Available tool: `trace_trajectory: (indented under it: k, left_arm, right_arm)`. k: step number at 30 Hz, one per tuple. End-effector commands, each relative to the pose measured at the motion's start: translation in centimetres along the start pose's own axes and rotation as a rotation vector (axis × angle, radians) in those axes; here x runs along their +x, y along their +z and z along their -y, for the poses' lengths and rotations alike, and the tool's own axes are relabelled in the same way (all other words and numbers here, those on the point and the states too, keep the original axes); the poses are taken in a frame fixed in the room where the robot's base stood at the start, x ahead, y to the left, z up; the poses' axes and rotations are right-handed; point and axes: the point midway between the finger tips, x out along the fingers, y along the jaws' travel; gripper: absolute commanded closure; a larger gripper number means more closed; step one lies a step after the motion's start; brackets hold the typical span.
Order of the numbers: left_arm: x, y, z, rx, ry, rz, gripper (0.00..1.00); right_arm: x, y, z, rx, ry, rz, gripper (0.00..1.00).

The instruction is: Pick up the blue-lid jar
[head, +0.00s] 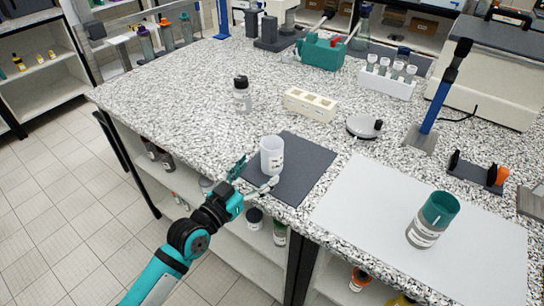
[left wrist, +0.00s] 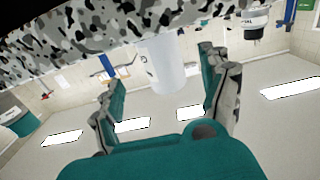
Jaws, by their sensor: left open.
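My left gripper (head: 254,175) is open and empty at the front edge of the counter. A white, open-looking cup with a label (head: 272,157) stands upright on a dark grey mat (head: 312,165), just beyond the fingertips. In the left wrist view the cup (left wrist: 165,65) shows beyond and between the spread fingers (left wrist: 162,75); I cannot tell whether they touch it. A clear jar with a label and a very dark lid (head: 242,96) stands farther back on the counter. I cannot tell whether that lid is blue; no lid is plainly blue. My right gripper is not in view.
A teal-topped labelled container (head: 431,222) stands on a white sheet (head: 355,205) at the right. A cream block with wells (head: 310,104), a round grey dish (head: 362,127) and a blue-post stand (head: 432,112) are behind. The counter left of the dark-lidded jar is clear.

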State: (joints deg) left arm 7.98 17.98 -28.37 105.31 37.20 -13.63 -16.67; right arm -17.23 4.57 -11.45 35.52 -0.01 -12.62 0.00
Motion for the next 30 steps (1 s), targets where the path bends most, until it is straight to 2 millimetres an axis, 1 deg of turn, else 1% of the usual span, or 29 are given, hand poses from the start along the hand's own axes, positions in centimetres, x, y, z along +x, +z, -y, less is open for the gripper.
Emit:
trace_trajectory:
  k: [4,9,12,15,21,22,23,30]
  left_arm:
    - [1.0,0.0,0.1,-0.001,0.0,0.0,0.21]
    - [3.7,0.3,0.3,0.0,-0.001,0.0,0.21]
    - [4.9,0.4,0.2,-0.002,0.0,0.0,0.21]
    - [5.4,0.5,0.2,-0.001,0.0,0.001,0.21]
    - [5.4,0.6,0.2,0.0,0.0,0.001,0.21]
    - [5.4,0.6,0.2,0.0,0.0,0.001,0.22]
    - [5.4,0.6,0.2,0.0,0.0,0.001,0.26]
    - [5.4,0.6,0.3,0.0,0.0,0.001,0.57]
  right_arm:
    - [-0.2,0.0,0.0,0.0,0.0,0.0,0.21]
    - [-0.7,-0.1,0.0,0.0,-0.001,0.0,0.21]
    - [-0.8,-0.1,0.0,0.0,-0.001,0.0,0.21]
    - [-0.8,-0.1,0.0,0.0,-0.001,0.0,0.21]
    - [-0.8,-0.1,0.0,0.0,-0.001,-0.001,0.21]
    - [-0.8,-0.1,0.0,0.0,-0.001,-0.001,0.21]
    - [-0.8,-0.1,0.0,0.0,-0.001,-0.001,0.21]
    - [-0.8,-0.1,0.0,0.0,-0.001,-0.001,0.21]
